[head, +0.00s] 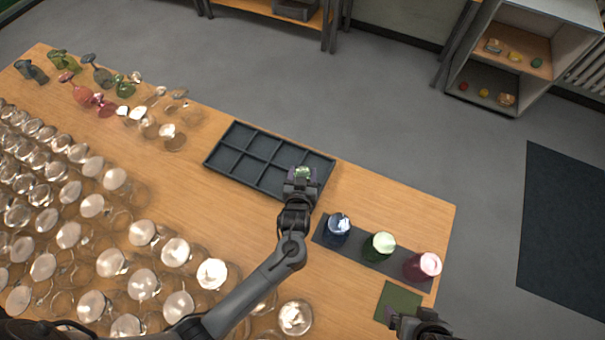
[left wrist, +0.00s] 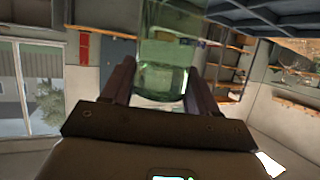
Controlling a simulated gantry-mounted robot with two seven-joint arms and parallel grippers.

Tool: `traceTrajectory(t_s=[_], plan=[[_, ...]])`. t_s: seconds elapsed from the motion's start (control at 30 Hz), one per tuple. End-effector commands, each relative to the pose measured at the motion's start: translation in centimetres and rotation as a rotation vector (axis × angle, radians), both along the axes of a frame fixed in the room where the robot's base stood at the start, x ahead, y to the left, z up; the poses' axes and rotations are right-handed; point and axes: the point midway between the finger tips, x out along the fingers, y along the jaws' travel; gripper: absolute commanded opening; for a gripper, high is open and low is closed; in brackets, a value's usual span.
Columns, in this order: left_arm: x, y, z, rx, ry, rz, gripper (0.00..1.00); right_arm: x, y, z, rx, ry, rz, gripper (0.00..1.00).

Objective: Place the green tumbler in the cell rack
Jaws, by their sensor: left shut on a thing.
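My left gripper (head: 301,178) is shut on a clear green tumbler (left wrist: 165,55), which stands between the two fingers in the left wrist view. In the head view only a small green part of this tumbler (head: 303,171) shows past the gripper. It is at the right end of the dark cell rack (head: 232,167); I cannot tell its height there. The rack's cells to the left look empty; the gripper hides part of the right end. My right gripper (head: 420,325) is partly in view at the bottom edge, near a green square mat (head: 396,303); its fingers are unclear.
A dark strip (head: 359,251) right of my left arm holds a blue tumbler (head: 339,227), another green tumbler (head: 380,246) and a red tumbler (head: 422,267). Many clear glasses (head: 112,262) crowd the left of the table. Coloured glasses (head: 98,72) lie at the far left.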

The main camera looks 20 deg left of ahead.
Motion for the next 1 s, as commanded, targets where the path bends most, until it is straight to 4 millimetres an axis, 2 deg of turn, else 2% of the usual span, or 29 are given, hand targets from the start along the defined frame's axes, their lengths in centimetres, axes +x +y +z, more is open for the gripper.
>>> traceTrajectory(t_s=[0.2, 0.23, 0.4, 0.77, 1.0], plan=[[0.0, 0.0, -0.2, -0.001, -0.001, 0.000, 0.16, 0.0, 0.0, -0.2, -0.001, 0.001, 0.001, 1.00], [0.0, 0.0, -0.3, 0.000, 0.000, 0.000, 0.62, 0.0, 0.0, -0.2, -0.002, 0.001, 0.002, 1.00], [0.0, 0.0, -0.2, 0.000, 0.001, 0.000, 0.85, 0.0, -0.2, -0.1, -0.007, 0.001, 0.005, 1.00], [-0.1, -0.1, 0.1, 0.000, 0.001, -0.001, 0.85, 0.0, -0.2, 0.0, -0.011, 0.000, 0.006, 1.00], [-2.9, -0.8, 1.3, -0.003, 0.001, 0.000, 0.85, 0.0, -0.2, 0.4, -0.007, 0.001, 0.004, 1.00]])
